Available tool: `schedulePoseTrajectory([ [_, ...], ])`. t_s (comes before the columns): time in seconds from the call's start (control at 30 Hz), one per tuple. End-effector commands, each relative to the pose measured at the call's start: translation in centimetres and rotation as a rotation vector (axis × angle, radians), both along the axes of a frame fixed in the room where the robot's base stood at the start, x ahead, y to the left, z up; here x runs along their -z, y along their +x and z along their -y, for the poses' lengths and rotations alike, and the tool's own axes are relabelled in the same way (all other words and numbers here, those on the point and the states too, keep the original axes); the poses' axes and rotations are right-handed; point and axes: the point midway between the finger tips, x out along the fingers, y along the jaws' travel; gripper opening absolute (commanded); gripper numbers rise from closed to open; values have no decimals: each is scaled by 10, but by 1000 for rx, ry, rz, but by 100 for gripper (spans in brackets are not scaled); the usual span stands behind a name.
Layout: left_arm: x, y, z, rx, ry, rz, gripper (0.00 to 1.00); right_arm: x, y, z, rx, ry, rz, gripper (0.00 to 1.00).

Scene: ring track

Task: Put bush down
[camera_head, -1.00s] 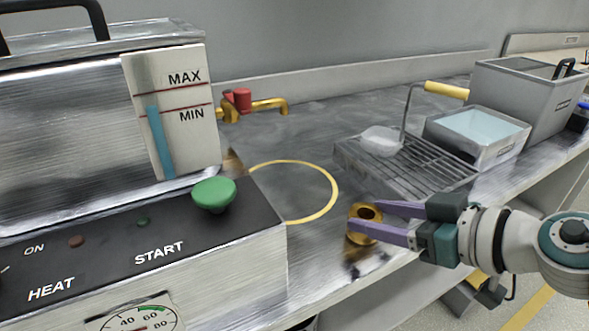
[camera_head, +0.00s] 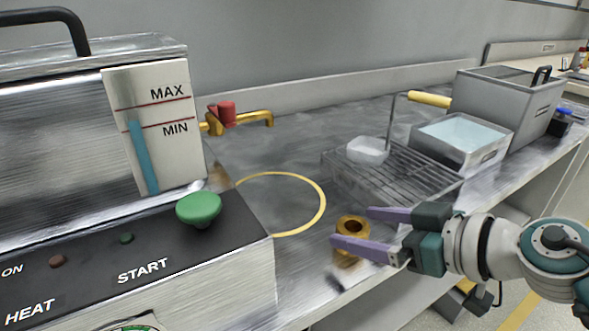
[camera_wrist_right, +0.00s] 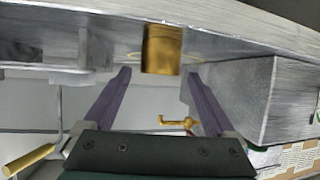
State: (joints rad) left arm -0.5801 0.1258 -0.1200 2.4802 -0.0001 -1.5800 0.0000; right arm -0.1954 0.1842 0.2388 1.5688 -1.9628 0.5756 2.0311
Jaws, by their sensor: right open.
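The bush, a short brass ring with a hole in its top (camera_head: 352,226), stands upright on the metal counter near its front edge. My right gripper (camera_head: 352,229) is open, with its purple fingers apart around the bush. In the right wrist view the bush (camera_wrist_right: 161,50) sits beyond and between the fingertips (camera_wrist_right: 158,73), with a gap on either side. My left gripper does not show.
A yellow circle (camera_head: 322,205) is marked on the counter left of the bush. The machine with a green button (camera_head: 198,208) stands at the left. A wire rack (camera_head: 400,180), a water tray (camera_head: 500,150) and a grey tank (camera_head: 490,95) stand to the right.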

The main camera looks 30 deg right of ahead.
Motion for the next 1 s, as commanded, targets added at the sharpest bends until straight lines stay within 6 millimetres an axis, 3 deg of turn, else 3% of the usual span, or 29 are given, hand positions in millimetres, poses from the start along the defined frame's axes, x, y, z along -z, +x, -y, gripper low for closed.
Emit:
schedulePoseTrajectory([
  [0.3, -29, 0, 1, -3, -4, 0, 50, -30, -55, 16, 0, -3, -4, 90],
  [0.6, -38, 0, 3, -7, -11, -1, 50, -50, -98, 28, -1, -1, -2, 90],
  [0.77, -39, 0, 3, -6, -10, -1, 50, -70, -92, 31, 35, -20, 81, 90],
  [0.9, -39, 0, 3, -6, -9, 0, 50, -123, -64, 46, 213, -85, 298, 90],
  [1.0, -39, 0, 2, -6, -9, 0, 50, -153, -58, 69, 440, -133, 366, 90],
])
